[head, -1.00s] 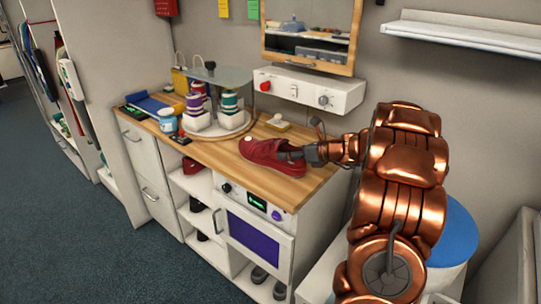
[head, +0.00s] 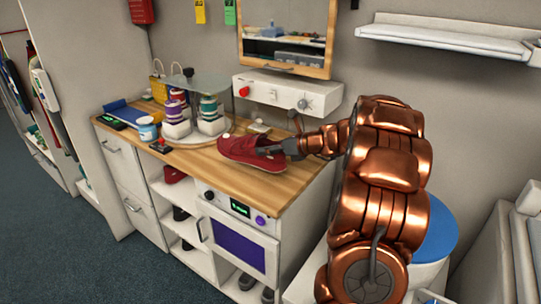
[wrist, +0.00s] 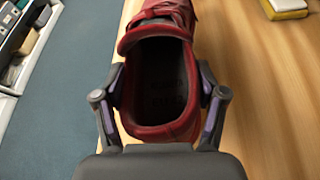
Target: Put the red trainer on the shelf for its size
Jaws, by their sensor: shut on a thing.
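The red trainer (head: 250,152) is at the right part of the wooden worktop, toe pointing left in the head view. My gripper (head: 284,148) is shut on its heel end. In the wrist view the fingers of my gripper (wrist: 160,105) press on both sides of the heel of the red trainer (wrist: 165,132), and its dark inside shows. I cannot tell whether the sole touches the worktop. The shelf compartments (head: 185,215) under the worktop hold a red shoe (head: 174,175) on the upper shelf and dark shoes (head: 182,213) lower down. No size labels are readable.
An oven-like unit (head: 238,240) with a handle and display sits right of the shelves. Floor in front is clear.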

